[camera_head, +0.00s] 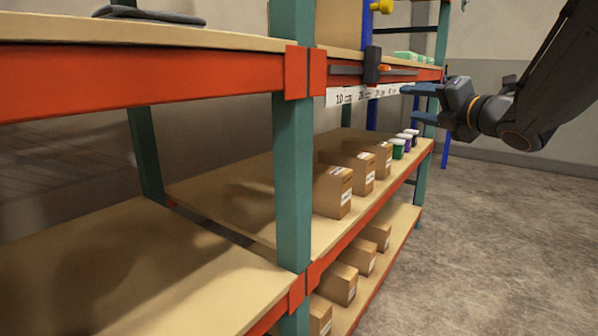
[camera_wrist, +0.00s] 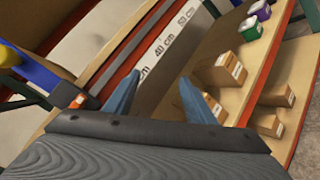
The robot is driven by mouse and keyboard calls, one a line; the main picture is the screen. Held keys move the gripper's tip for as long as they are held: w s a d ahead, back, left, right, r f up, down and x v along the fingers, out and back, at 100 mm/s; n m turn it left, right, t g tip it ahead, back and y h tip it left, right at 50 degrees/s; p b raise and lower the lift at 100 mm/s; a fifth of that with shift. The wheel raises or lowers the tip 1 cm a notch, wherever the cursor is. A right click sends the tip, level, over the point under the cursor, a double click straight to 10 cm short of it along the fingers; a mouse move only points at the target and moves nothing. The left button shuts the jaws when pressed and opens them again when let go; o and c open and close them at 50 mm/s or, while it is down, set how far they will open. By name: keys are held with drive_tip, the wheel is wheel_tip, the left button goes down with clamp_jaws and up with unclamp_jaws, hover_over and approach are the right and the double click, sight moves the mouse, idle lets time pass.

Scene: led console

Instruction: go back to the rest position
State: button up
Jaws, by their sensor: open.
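My gripper (camera_head: 410,102) is at the upper right of the head view, at the end of my dark arm. Its two blue fingers are apart and point left toward the shelf front. In the wrist view the fingers (camera_wrist: 160,84) are spread with nothing held between them. Beyond them is the white distance strip (camera_wrist: 166,46) marked "40 cm"; it also shows under the upper shelf beam in the head view (camera_head: 350,96). A dark slider block (camera_head: 372,66) with an orange part sits on a rail on that beam, left of my gripper and apart from it.
The red-and-green shelving rack (camera_head: 293,170) fills the left and middle. The concrete floor (camera_head: 500,250) on the right is clear.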

drive_tip(key=s+f+m+g+h, duration=0.2)
drive_tip(key=f+m+g+h, duration=0.15)
drive_tip(key=f+m, duration=0.6)
drive_tip(key=s+f+m+g+h, duration=0.2)
drive_tip(key=s+f+m+h, duration=0.15)
drive_tip(key=f+m, duration=0.6)
drive_tip(key=s+a+f+m+g, duration=0.4)
drive_tip(key=s+a+f+m, duration=0.1)
drive_tip(key=s+f, duration=0.45)
drive_tip(key=s+a+f+m+g, duration=0.45)
drive_tip(key=s+f, duration=0.35)
drive_tip(key=s, duration=0.2)
drive_tip(key=s+a+r+n+g+y, duration=0.1)
drive_tip(key=s+a+r+n, duration=0.3)
drive_tip(key=s+a, duration=0.5)
drive_tip(key=s+a+r+n+g+y, duration=0.2)
drive_tip(key=s+a+r, duration=0.4)
drive_tip(key=a, duration=0.5)
drive_tip(key=d+r+m+h+p, duration=0.1)
drive_tip(key=d+r+m+p, duration=0.2)
drive_tip(key=d+r+p, duration=0.7)
drive_tip(key=d+r+m+h+p, duration=0.1)
drive_tip(key=d+r+m+p, duration=0.2)
drive_tip(key=d+r+p, duration=0.7)
wheel_tip(320, 180, up, 5)
drive_tip(key=p, duration=1.5)
drive_tip(key=shift+s+d+r+p, duration=0.2)
drive_tip(key=shift+s+p, duration=0.1)
drive_tip(key=shift+s, duration=0.05)
